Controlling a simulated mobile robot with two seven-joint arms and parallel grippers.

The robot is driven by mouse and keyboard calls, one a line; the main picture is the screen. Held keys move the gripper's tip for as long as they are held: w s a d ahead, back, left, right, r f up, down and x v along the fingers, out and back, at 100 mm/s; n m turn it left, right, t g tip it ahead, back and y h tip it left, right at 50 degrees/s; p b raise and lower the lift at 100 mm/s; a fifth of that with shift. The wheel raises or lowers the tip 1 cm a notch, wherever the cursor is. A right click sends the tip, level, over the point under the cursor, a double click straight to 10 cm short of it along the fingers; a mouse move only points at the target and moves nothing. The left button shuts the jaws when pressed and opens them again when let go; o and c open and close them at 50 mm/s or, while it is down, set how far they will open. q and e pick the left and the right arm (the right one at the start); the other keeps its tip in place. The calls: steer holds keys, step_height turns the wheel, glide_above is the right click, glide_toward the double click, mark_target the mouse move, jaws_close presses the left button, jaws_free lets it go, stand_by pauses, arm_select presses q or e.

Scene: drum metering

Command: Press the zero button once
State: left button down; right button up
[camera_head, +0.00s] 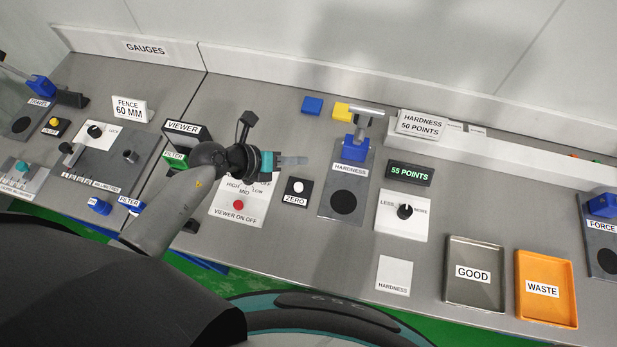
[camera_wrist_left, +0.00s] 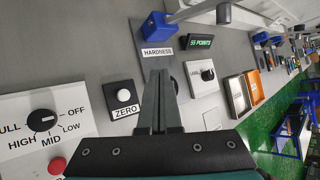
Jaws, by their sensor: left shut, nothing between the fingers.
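The zero button is a white round button (camera_head: 297,186) on a small black box with a ZERO label, on the grey bench. It also shows in the left wrist view (camera_wrist_left: 123,95), to the left of my fingers. My left gripper (camera_head: 303,160) is shut and empty. In the head view its fingertips appear just above and behind the zero box. In the left wrist view the closed fingers (camera_wrist_left: 160,80) point toward the hardness tester, to the right of the button. I cannot tell their exact height above the bench. My right gripper is not in view.
The viewer panel (camera_head: 232,214) with a dial and red button lies left of the zero box. The hardness tester (camera_head: 335,193) stands close on its right. A display (camera_head: 409,173) reads 55 POINTS. Good (camera_head: 473,300) and waste (camera_head: 546,315) trays lie further right.

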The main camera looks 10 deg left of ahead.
arm_select(q)
steer(key=shift+s+a+f+m+g+y, duration=0.3)
steer(key=shift+a+f+m, duration=0.1)
steer(key=shift+f, duration=0.15)
steer(key=shift+f, duration=0.1)
steer(key=b, duration=0.8)
glide_above(295, 189)
step_height(295, 189, down, 7)
steer(key=shift+f, duration=0.2)
steer(key=shift+f+b, duration=0.35)
steer(key=shift+f, duration=0.25)
steer(key=shift+f, duration=0.1)
stand_by(0.9)
steer(key=shift+f, duration=0.3)
